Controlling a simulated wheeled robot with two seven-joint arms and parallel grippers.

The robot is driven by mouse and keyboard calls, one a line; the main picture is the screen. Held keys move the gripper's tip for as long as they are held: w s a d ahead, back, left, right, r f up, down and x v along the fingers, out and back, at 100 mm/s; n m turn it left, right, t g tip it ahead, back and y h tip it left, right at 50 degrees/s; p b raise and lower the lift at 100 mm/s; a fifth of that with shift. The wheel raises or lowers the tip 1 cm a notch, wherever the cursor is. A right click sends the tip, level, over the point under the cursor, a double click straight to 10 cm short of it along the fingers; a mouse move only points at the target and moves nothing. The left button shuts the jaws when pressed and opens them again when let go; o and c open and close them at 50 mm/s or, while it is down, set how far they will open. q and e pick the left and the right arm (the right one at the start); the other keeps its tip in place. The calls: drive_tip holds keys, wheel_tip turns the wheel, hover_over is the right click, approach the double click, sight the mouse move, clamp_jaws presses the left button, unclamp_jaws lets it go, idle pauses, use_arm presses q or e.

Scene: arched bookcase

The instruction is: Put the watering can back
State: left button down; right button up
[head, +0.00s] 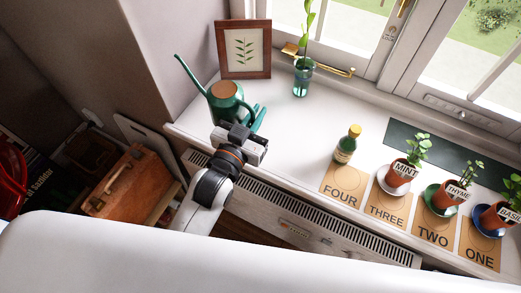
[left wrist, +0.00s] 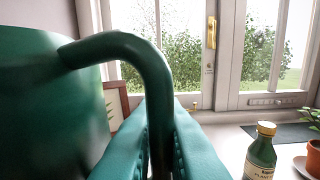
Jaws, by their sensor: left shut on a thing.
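The green watering can (head: 226,108), with a long thin spout pointing up and left, is at the left end of the white windowsill (head: 292,133). My left gripper (head: 256,117) is at the can's right side. In the left wrist view, the can's body (left wrist: 45,95) fills the left, and its curved handle (left wrist: 150,65) runs down between my two teal fingers (left wrist: 160,150), which are shut on it. The can looks upright. Its base is partly hidden by my gripper, so I cannot tell whether it touches the sill. My right gripper is not in view.
A framed leaf picture (head: 243,49) stands behind the can, with a glass vase (head: 302,78) to its right. A green bottle (head: 345,148) and potted herbs (head: 398,173) stand farther right by numbered cards (head: 340,188). The sill between vase and bottle is clear.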

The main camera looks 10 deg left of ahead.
use_arm(q)
drive_tip(key=w+d+f+h+b, duration=0.1)
drive_tip(key=d+f+b, duration=0.1)
drive_tip(key=f, duration=0.3)
drive_tip(key=w+d+f+m+g+h+b, duration=0.1)
drive_tip(key=w+d+f+b, duration=0.1)
drive_tip(key=f, duration=0.3)
drive_tip(key=w+d+f+m+h+b, duration=0.1)
drive_tip(key=w+d+f+b, duration=0.1)
drive_tip(key=d+f+b, duration=0.2)
drive_tip(key=shift+f+g+h, duration=0.3)
drive_tip(key=shift+f+h, duration=0.1)
drive_tip(key=shift+f, duration=0.45)
drive_tip(key=shift+f+b, duration=0.5)
drive_tip(key=shift+f, duration=1.5)
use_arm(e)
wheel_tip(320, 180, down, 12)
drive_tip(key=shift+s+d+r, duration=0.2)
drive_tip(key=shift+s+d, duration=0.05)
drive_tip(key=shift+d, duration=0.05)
use_arm(q)
drive_tip(key=shift+f, duration=0.2)
drive_tip(key=c, duration=1.5)
unclamp_jaws()
drive_tip(key=shift+s, duration=0.1)
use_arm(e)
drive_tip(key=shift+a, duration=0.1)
